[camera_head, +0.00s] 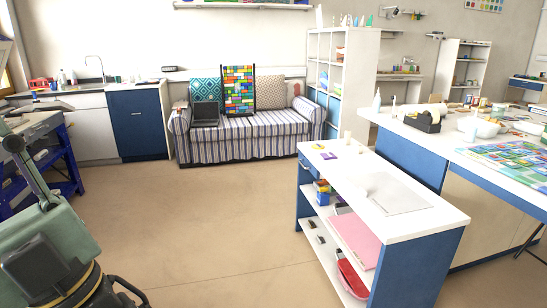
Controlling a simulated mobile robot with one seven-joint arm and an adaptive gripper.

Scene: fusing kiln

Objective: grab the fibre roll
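I cannot pick out the fibre roll with certainty.
A low white-topped shelf unit (437,218) stands right of centre, with a pink sheet (356,238) and red tray (352,279) below. A striped sofa (250,136) stands at the back. Green machinery (45,245) fills the lower left. The middle floor is clear.

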